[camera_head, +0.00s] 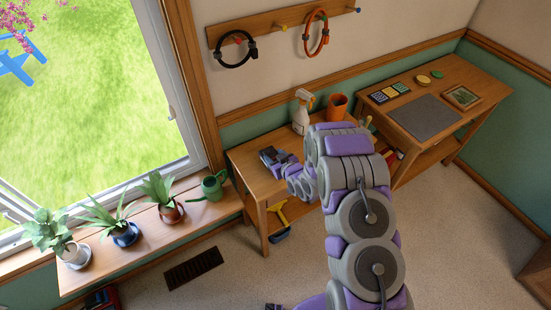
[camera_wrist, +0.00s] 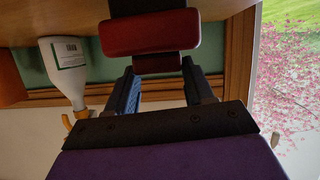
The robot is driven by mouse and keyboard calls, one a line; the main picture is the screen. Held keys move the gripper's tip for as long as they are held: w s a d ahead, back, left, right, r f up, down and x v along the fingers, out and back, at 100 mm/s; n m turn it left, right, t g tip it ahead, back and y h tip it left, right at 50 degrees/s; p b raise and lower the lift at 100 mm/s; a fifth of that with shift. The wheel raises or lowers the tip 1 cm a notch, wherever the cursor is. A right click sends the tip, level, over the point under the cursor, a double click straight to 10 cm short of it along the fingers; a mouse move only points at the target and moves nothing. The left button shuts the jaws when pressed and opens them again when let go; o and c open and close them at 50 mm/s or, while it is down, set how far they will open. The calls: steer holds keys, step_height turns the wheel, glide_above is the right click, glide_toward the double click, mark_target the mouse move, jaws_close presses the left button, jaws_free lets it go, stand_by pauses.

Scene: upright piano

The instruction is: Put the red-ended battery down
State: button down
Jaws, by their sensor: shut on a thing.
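The red-ended battery (camera_wrist: 150,36) is large in the wrist view, with its red end towards the camera and a black part behind it. My gripper (camera_wrist: 160,72) is shut on it, one dark finger on each side of its near end. In the head view, my gripper (camera_head: 281,162) is over the left part of the wooden workbench (camera_head: 244,172), with a dark block at its tip. I cannot tell whether the battery touches the bench top. The red end is not clear in the head view.
A white spray bottle (camera_head: 301,112) and an orange pot (camera_head: 337,106) stand behind my arm. A grey mat (camera_head: 424,117) lies on the right bench. Potted plants (camera_head: 126,233) and a green watering can (camera_head: 212,186) line the sill at left.

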steer(key=c, duration=0.8)
jaws_free()
steer(key=shift+d, duration=0.1)
steer(key=o, duration=0.4)
steer(key=shift+d+r, duration=0.1)
steer(key=shift+d, duration=0.5)
steer(key=shift+a, duration=0.3)
steer(key=shift+s+r, duration=0.25)
steer(key=shift+s, duration=0.3)
steer(key=shift+p+v, duration=0.95)
steer(key=shift+v, duration=4.45)
steer(key=shift+d, duration=0.15)
